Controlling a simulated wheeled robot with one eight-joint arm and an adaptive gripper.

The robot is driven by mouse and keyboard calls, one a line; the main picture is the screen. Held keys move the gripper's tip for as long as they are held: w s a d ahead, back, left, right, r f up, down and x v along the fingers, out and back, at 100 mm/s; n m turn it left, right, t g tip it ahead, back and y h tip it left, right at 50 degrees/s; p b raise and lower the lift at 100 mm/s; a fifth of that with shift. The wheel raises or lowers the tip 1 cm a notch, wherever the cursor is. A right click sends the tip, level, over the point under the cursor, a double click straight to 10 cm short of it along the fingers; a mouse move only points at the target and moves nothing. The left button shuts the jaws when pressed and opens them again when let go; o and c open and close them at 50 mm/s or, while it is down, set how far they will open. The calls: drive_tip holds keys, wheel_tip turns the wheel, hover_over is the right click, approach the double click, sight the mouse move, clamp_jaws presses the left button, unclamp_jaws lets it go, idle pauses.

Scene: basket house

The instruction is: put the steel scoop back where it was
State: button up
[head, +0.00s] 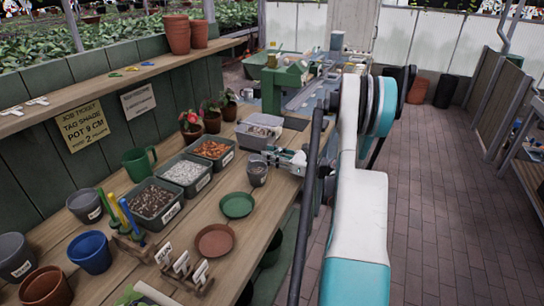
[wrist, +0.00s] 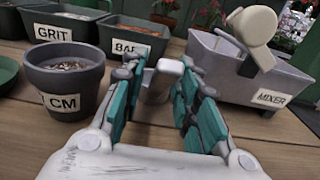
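My gripper (head: 276,158) is low over the bench, between the small grey pot and the mixer tub. In the wrist view its teal-padded fingers (wrist: 162,80) stand apart. A pale grey, rounded piece (wrist: 156,88) shows between the fingertips; I cannot tell if they touch it or if it is the steel scoop. A cream, round-ended piece (wrist: 255,25) stands up at the grey tub labelled MIXER (wrist: 262,88); what it belongs to is unclear. The tub also shows in the head view (head: 243,137). No scoop can be named for certain.
The grey pot labelled CM (wrist: 62,102) stands left of my gripper. Trays labelled GRIT (wrist: 50,34) and BARK (wrist: 130,41) lie behind. A green saucer (head: 237,205) and a brown saucer (head: 215,241) lie nearer. Potted plants (head: 190,126) stand at the back.

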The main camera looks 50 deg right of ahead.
drive_tip(key=shift+r, duration=0.1)
drive_tip(key=shift+s+r, duration=0.1)
drive_tip(key=shift+r, duration=0.05)
drive_tip(key=p+v, duration=0.3)
drive_tip(key=v, duration=0.9)
